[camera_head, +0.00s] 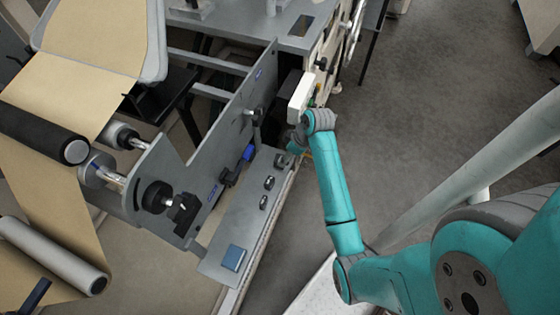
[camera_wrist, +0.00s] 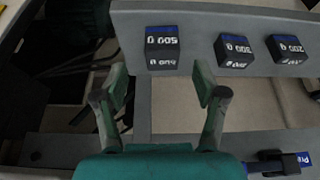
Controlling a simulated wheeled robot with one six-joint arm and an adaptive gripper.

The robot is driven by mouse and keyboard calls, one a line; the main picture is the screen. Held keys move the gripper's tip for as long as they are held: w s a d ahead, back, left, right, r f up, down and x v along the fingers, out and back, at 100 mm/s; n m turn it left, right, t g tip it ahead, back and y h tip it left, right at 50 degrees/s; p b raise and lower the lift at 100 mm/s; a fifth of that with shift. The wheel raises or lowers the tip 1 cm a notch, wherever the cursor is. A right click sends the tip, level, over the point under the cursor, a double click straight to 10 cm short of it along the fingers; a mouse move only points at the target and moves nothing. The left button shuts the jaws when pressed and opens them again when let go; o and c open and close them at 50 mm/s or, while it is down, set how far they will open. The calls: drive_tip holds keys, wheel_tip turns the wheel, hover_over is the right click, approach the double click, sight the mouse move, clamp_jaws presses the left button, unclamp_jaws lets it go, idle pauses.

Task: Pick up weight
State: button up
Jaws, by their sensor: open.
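Three dark block weights with blue edges and upside-down white labels stand in a row on a grey ledge (camera_wrist: 195,20) in the wrist view. The left weight (camera_wrist: 162,47) appears to read 500. The middle one (camera_wrist: 234,50) appears to read 300 and the right one (camera_wrist: 287,49) 200. My gripper (camera_wrist: 161,80) is open and empty, its fingers to either side of and short of the left weight. In the head view my gripper (camera_head: 297,146) is partly hidden by my arm, over the far end of the grey plate. Small blocks (camera_head: 269,182) there look like the weights.
A blue square pad (camera_head: 232,257) lies at the plate's near end. An upright grey panel (camera_head: 225,130) with black knobs borders the plate on the left. Rollers with brown paper (camera_head: 90,90) stand further left. Open floor (camera_head: 420,90) lies to the right.

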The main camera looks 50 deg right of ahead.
sight(280, 159)
drive_tip(key=shift+x, duration=2.35)
drive_tip(key=shift+a+r, duration=0.1)
drive_tip(key=shift+a, duration=0.05)
clamp_jaws()
